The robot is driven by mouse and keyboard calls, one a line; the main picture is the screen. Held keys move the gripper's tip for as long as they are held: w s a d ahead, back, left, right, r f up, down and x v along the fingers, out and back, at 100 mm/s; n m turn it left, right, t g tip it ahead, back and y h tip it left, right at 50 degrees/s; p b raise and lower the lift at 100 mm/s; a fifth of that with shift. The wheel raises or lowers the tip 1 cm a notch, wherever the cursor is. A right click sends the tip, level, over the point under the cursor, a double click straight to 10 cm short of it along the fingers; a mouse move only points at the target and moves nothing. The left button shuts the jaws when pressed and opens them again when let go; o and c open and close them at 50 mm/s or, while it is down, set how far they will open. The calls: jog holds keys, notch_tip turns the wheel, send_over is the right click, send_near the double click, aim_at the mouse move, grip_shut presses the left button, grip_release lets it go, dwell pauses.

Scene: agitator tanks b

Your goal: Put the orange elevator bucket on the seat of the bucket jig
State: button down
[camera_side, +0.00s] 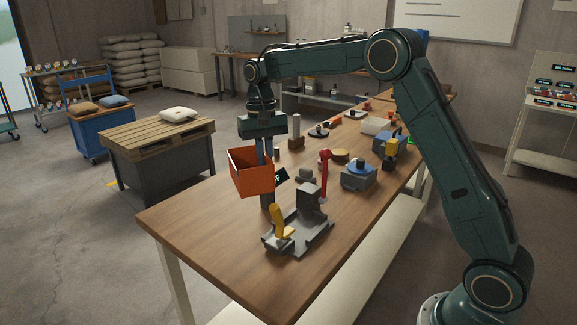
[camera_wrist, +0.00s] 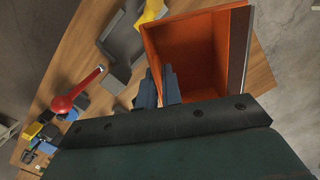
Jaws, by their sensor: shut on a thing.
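The orange elevator bucket (camera_side: 250,175) hangs in the air above the near part of the wooden table, its open mouth upward. My gripper (camera_side: 265,150) points down and is shut on one wall of it. In the wrist view the fingers (camera_wrist: 160,85) pinch the bucket's left wall, and the bucket (camera_wrist: 190,55) shows its hollow inside. The grey bucket jig (camera_side: 312,232), with a yellow clamp (camera_side: 278,222) and an upright grey block, stands on the table below and to the right of the bucket, apart from it. The jig (camera_wrist: 122,45) also shows in the wrist view.
A red-handled lever (camera_side: 325,165) stands upright behind the jig, close by. A blue-and-grey fixture (camera_side: 360,175) and several small parts fill the table farther back. The table's near left corner (camera_side: 185,220) is bare. A pallet bench (camera_side: 150,140) stands left of the table.

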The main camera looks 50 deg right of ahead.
jog(key=s+d+r+m+t+y, duration=0.1)
jog(key=s+d+r+m, duration=0.3)
jog(key=s+m, duration=0.6)
jog(key=shift+s+d+m, duration=0.15)
jog(key=shift+d+m, duration=0.75)
jog(key=shift+d, duration=0.35)
jog(key=shift+f, duration=0.15)
send_over(312, 233)
notch_tip(312, 233, down, 20)
jog(key=shift+r, duration=0.1)
jog(key=c, duration=1.6)
grip_release()
jog(key=shift+o, duration=0.2)
